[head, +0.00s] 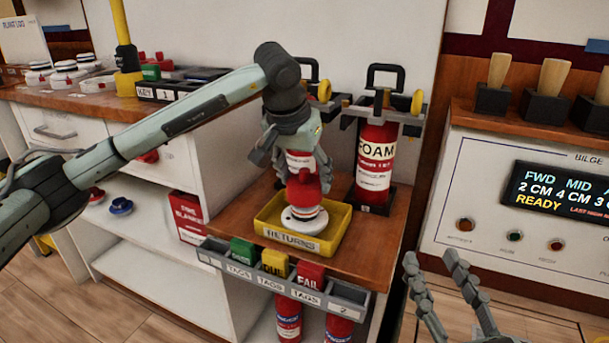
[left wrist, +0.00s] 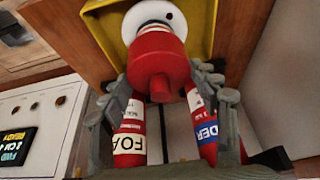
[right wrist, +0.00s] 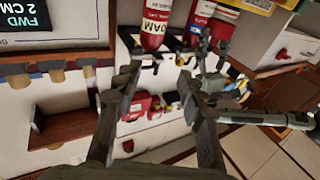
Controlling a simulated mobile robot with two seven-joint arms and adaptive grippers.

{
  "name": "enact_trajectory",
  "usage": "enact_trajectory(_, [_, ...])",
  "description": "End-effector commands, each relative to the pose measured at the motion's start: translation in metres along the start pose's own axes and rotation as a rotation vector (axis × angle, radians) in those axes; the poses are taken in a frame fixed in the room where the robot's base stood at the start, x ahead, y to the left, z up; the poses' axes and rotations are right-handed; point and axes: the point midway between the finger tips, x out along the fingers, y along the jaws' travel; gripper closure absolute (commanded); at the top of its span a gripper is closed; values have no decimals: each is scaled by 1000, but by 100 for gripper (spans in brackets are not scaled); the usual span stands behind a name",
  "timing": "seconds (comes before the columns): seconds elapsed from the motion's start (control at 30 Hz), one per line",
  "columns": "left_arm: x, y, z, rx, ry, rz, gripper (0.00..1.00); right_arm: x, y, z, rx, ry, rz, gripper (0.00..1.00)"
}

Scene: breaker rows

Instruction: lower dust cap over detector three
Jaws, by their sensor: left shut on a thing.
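My left gripper (head: 293,168) points down over the yellow RETURNS tray (head: 270,238) and is shut on a rounded red cap (head: 307,190). In the left wrist view, the red cap (left wrist: 158,58) sits between the fingers, with a knob on it. A white round detector (head: 304,220) lies in the tray directly below the cap; it also shows in the left wrist view (left wrist: 150,14). I cannot tell whether cap and detector touch, and no number is readable on the detector. My right gripper (head: 445,265) is open and empty at lower right, apart from the tray.
A FOAM extinguisher (head: 375,165) stands behind the tray; another extinguisher is partly hidden behind my left gripper. A grey rail (head: 345,292) with several coloured tag blocks runs along the front edge. Red-and-white round units (head: 65,70) stand on the left counter. A console (head: 560,190) is at right.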

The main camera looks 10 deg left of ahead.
Motion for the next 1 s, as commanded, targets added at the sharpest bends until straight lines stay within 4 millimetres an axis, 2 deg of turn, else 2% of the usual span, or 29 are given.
enact_trajectory(0.5, [12,0,5,0,1,0,58,-4,-14,-41,36,203,-26,60])
enact_trajectory(1.0, [13,0,5,0,0,0,58,-6,-16,-46,41,226,-30,60])
